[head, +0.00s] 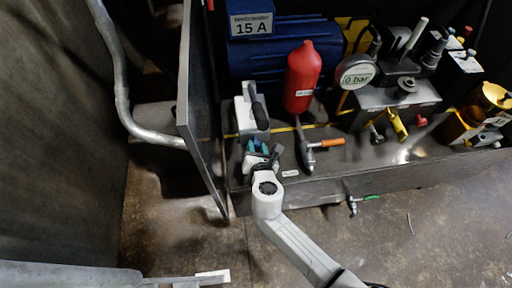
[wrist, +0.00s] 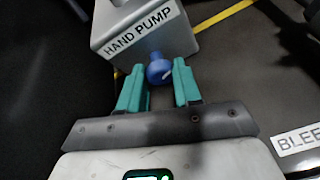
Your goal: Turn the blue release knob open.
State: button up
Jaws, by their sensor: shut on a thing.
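The blue release knob (wrist: 159,71) sits low on the front of the grey hand pump (wrist: 155,30); a short light line marks its face. My gripper (wrist: 158,74) has its two teal fingers on either side of the knob, shut on it. In the head view the grey hand pump (head: 247,113) stands at the left end of the bench, and my gripper (head: 257,145) reaches its front from below. The knob is hard to make out there between my fingers.
A dark upright panel (head: 200,110) stands close left of the pump. A red bottle (head: 302,78), an orange-handled valve (head: 330,143) and a gauge reading 0 bar (head: 356,72) are to the right. A label starting "BLEE" (wrist: 298,138) lies right of my gripper.

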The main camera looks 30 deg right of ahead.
jog(key=m+y+b, duration=0.2)
jog(key=m, duration=0.1)
jog(key=shift+s+d+f+t, duration=0.1)
jog(key=shift+d+f+t, duration=0.1)
jog(key=shift+t, duration=0.2)
jog(key=shift+r+m, duration=0.1)
jog(key=shift+m, duration=0.2)
jog(key=o, duration=1)
jog(key=shift+o, duration=0.2)
